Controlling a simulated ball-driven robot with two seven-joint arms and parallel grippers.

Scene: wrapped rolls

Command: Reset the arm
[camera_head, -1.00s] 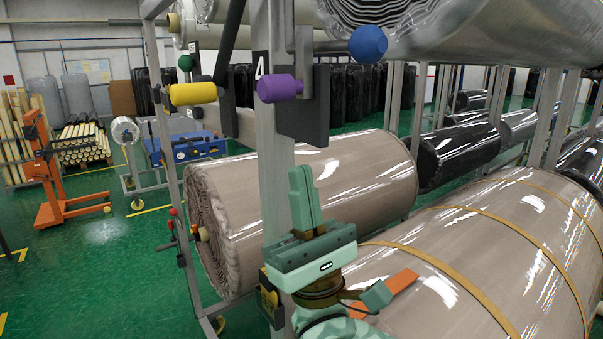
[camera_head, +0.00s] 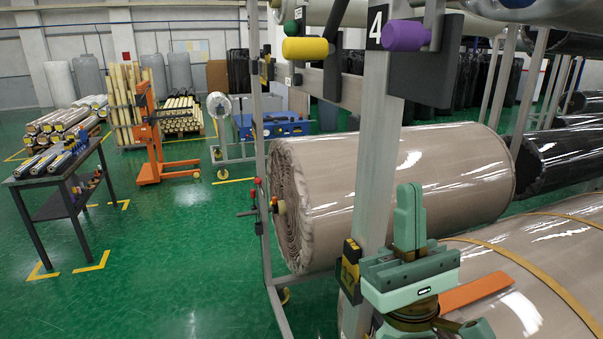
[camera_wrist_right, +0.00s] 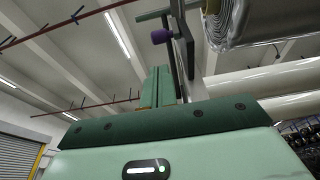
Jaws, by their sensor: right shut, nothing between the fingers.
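My right gripper (camera_head: 409,217) stands upright in the lower right of the head view, its pale green fingers pointing up and pressed together with nothing between them. It is in front of the large wrapped brown roll (camera_head: 400,185) and just right of the grey rack post (camera_head: 371,150). In the right wrist view the shut fingers (camera_wrist_right: 157,88) point up toward the ceiling, with the purple knob (camera_wrist_right: 161,36) beyond them. The purple knob also shows on the rack above the gripper in the head view (camera_head: 404,36). My left gripper is not in view.
A second wrapped roll (camera_head: 540,262) with tan straps lies close at the right. A yellow knob (camera_head: 305,49) sticks out from the rack. An orange lifter (camera_head: 150,135) and a dark table with rolls (camera_head: 62,180) stand at the left. Green floor between is open.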

